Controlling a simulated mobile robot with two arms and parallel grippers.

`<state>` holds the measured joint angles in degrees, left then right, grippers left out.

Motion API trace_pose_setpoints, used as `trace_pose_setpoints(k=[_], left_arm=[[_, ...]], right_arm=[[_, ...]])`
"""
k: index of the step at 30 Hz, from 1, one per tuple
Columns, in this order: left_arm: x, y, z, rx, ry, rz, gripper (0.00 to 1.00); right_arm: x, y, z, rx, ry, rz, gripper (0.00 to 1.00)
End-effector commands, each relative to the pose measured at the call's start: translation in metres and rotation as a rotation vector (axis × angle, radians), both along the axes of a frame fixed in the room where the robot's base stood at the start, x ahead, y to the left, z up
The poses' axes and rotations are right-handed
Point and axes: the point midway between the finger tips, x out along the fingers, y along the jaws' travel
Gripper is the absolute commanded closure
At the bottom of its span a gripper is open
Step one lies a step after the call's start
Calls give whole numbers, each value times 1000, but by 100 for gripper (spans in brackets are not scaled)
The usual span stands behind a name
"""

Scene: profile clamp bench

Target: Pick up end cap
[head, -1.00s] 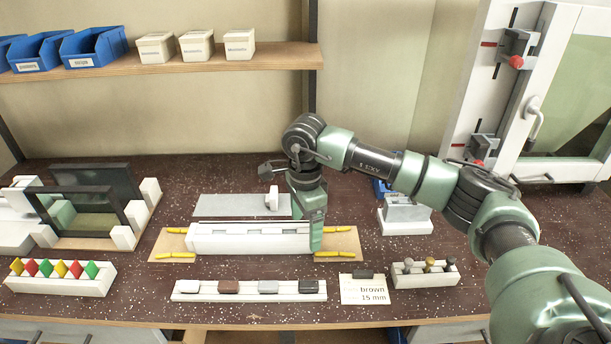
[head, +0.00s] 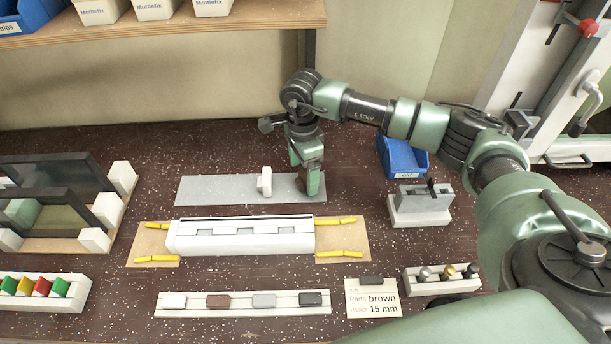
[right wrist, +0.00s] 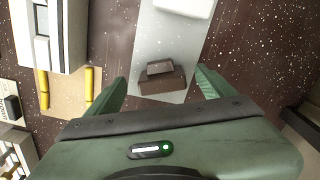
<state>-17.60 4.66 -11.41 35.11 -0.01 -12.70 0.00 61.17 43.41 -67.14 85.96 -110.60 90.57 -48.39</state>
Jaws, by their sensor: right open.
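A small brown piece with a raised block on top, which looks like the end cap (right wrist: 163,84), sits on the grey plate (head: 220,189). In the right wrist view it lies between and ahead of my open fingers, apart from both. My right gripper (head: 309,188) is over the right end of the plate in the head view and mostly hides the piece there. A white upright piece (head: 265,181) stands on the same plate, left of the gripper. My left gripper is not in view.
The white profile (head: 240,240) lies on a tan board with yellow strips in front of the plate. A rack (head: 240,311) with several coloured pieces and a card reading "brown, 15 mm" (head: 373,299) are nearer. A blue bin (head: 402,158) and grey-white fixture (head: 420,208) stand right.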

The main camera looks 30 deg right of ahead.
Motion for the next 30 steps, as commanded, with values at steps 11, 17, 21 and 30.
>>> trace_pose_setpoints(k=[11,17,21,30], left_arm=[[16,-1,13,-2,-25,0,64],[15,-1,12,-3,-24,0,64],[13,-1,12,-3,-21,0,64],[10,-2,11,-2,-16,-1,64]], right_arm=[[0,-1,-29,0,-1,1,16],[0,-1,-29,0,0,1,44],[0,-1,-28,0,0,1,81],[0,-1,-27,0,0,1,87]])
